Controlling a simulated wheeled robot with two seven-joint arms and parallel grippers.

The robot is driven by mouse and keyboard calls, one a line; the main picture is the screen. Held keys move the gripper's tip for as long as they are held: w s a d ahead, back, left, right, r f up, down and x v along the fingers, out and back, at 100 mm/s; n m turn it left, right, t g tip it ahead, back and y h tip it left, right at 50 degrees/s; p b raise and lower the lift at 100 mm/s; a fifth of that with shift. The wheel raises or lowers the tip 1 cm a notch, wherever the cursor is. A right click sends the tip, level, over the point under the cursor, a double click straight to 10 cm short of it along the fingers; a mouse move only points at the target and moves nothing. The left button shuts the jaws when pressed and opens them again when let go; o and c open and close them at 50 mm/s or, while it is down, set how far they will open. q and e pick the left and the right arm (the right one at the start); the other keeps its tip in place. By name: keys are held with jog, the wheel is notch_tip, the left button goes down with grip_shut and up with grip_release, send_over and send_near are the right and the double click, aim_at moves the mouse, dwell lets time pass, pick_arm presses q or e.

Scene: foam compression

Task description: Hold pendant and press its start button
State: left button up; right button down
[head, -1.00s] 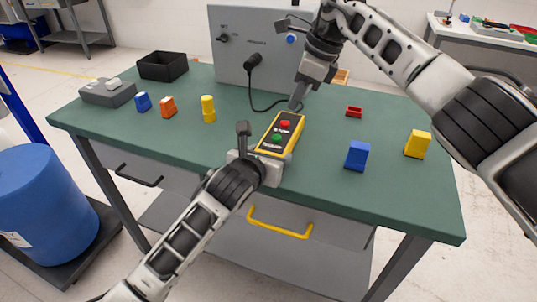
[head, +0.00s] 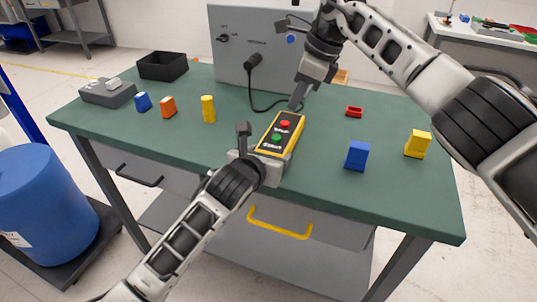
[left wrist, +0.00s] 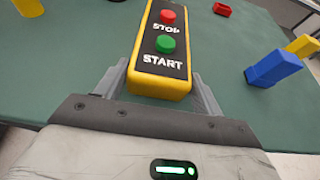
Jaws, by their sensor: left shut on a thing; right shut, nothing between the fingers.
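The pendant (head: 281,133) is a yellow-edged black box with a red STOP button (head: 285,124) and a green START button (head: 276,138). My left gripper (head: 266,158) is shut on its near end, at the front of the green table. In the left wrist view the pendant (left wrist: 163,48) sits between the two fingers, with the green START button (left wrist: 166,44) nearer the gripper and the red button beyond. My right gripper (head: 295,101) is shut and empty, with its tips close to the pendant's far end, on the STOP side. Whether they touch it I cannot tell.
A grey machine (head: 262,50) with a black plug and cable stands behind the pendant. A blue block (head: 357,156), a yellow block (head: 418,143) and a small red tray (head: 354,111) lie to the right. A yellow cylinder (head: 208,109) and a black bin (head: 163,66) are at left.

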aim_at(280, 143)
pick_arm(q)
jog(key=shift+f, duration=0.1)
jog(key=shift+s, duration=0.1)
pick_arm(e)
jog(key=shift+s+a+f+m+t+y, duration=0.1)
jog(key=shift+a+f+m+t+y, duration=0.4)
jog(key=shift+f+m+t, duration=1.4)
jog(key=shift+w+a+f+m+g+y, duration=0.1)
jog(key=shift+a+f+m+y, duration=0.55)
jog(key=shift+m, duration=2.65)
jog(key=shift+s+a+f+m+t+y, duration=0.1)
jog(key=shift+a+f+m+t+y, duration=0.25)
jog(key=shift+f+m+t, duration=1.6)
jog(key=shift+a+r+m+g, duration=0.1)
jog(key=shift+r+m+g, duration=0.3)
jog(key=shift+m+g, duration=0.4)
